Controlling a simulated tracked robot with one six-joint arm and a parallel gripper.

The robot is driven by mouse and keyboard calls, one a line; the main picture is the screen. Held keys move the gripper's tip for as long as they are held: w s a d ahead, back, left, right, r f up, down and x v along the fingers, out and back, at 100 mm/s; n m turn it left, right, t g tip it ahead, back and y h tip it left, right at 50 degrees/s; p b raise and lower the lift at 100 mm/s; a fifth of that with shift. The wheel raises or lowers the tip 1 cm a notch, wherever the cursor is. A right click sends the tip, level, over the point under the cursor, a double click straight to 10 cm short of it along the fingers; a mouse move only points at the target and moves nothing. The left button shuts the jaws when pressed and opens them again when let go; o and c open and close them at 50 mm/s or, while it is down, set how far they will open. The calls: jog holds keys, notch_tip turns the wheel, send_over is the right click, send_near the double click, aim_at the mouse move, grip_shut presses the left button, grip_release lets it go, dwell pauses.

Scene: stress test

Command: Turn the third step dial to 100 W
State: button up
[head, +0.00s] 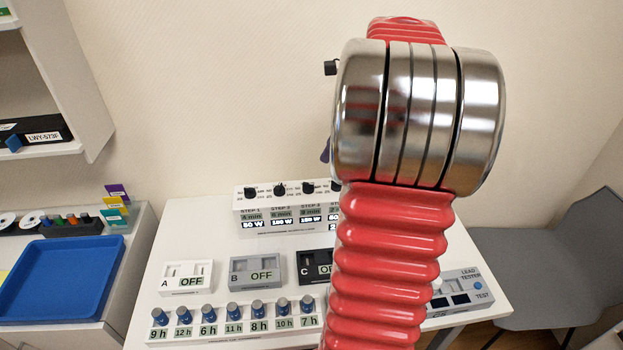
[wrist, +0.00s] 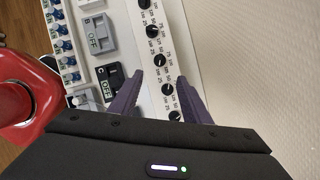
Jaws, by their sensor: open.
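The white panel (head: 240,211) with a row of black dials stands at the back of the table in the head view. The third step dial (head: 308,187) shows just left of my arm; its small wattage display below is too small to read surely. In the wrist view the dials run in a column; the third one from the top (wrist: 159,57) seems to be the same dial. My gripper (wrist: 159,74) is open, its purple fingers on either side of the column, tips a little below that dial.
Boxes A (head: 174,283), B (head: 241,277) and C (head: 307,278) and a row of blue-capped vials (head: 233,308) stand in front of the panel. A lead tester (head: 462,282) is at right. A blue tray (head: 60,280) is at left. The wall is close behind the panel.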

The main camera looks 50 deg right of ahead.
aim_at(309, 184)
jog(key=shift+f, duration=0.1)
jog(key=x, duration=1.3)
jog(key=shift+w+a+f, duration=0.1)
jog(key=shift+w+f, duration=0.05)
jog(key=shift+f, duration=0.15)
